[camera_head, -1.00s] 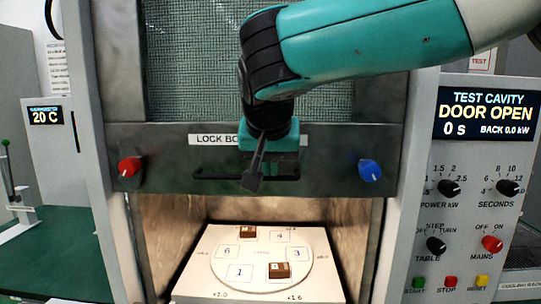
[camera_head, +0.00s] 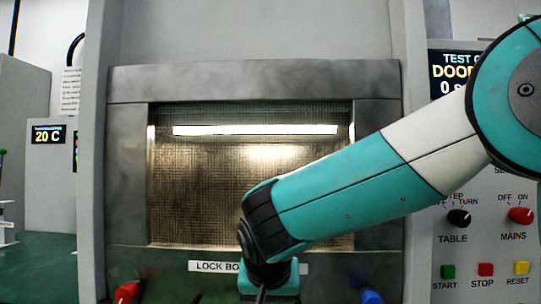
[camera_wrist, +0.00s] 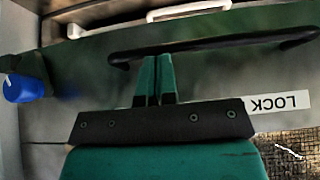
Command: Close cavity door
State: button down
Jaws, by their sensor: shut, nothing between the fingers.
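The cavity door (camera_head: 125,180) is a grey metal frame with a mesh window (camera_head: 250,185). In the head view it is low, with its window in front of the lit cavity. Its lower edge is cut off by the frame, so I cannot tell whether it is fully down. The black handle bar (camera_wrist: 215,42) crosses the wrist view. My gripper (camera_wrist: 157,60) is shut and empty, its fingertips at the bar; I cannot tell whether they touch it. In the head view my arm covers the door's lower right, and my fingers are mostly out of frame.
A red knob (camera_head: 127,292) and a blue knob (camera_head: 371,297) sit on the door's lower corners. The control panel (camera_head: 480,255) is at the right; its display (camera_head: 452,75) is partly hidden by my arm. A thermometer box (camera_head: 48,135) stands at the left.

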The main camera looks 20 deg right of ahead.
notch_tip(320, 180, down, 10)
jog(key=b, duration=0.5)
jog(key=shift+s+f, duration=0.1)
jog(key=shift+f, duration=0.1)
jog(key=shift+r, duration=0.1)
